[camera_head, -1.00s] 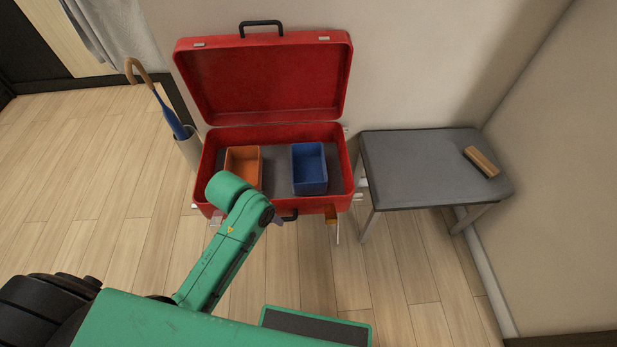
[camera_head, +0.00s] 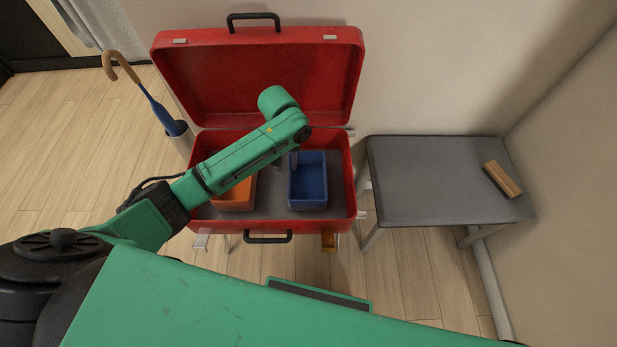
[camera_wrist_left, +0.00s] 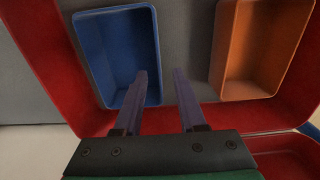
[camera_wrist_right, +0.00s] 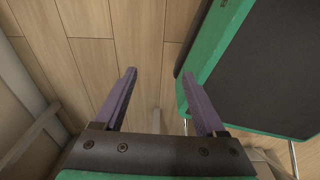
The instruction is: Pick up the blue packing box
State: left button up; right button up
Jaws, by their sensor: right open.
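The blue packing box (camera_head: 308,188), an open-topped tray, lies in the open red suitcase (camera_head: 300,226), right of an orange box (camera_head: 236,196). In the left wrist view the blue box (camera_wrist_left: 113,50) is at the left and the orange box (camera_wrist_left: 262,45) at the right. My left gripper (camera_wrist_left: 160,72) is open and empty. One finger overlaps the blue box's near side, and the other is over the grey gap between the boxes. Contact cannot be told. My left arm hides most of that gripper in the head view. My right gripper (camera_wrist_right: 159,73) is open and empty above the wooden floor.
A grey bench (camera_head: 430,180) with a brown and dark block (camera_head: 502,179) stands right of the suitcase. An umbrella (camera_head: 157,108) leans in a holder at the left. The suitcase's raised lid (camera_head: 215,85) stands behind the boxes.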

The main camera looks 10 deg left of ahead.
aim_at(307, 186)
pick_arm(q)
notch_tip(307, 186, down, 5)
jog(key=shift+w+r+b, duration=0.1)
jog(key=shift+r+b, duration=0.05)
jog(key=shift+b, duration=0.2)
notch_tip(307, 186, down, 5)
jog(key=shift+f+b, duration=0.2)
jog(key=shift+b, duration=0.55)
jog(key=shift+f, duration=0.3)
grip_shut()
pick_arm(e)
notch_tip(307, 186, down, 3)
jog(key=shift+s+a+r, duration=0.15)
pick_arm(q)
jog(key=shift+r, duration=0.1)
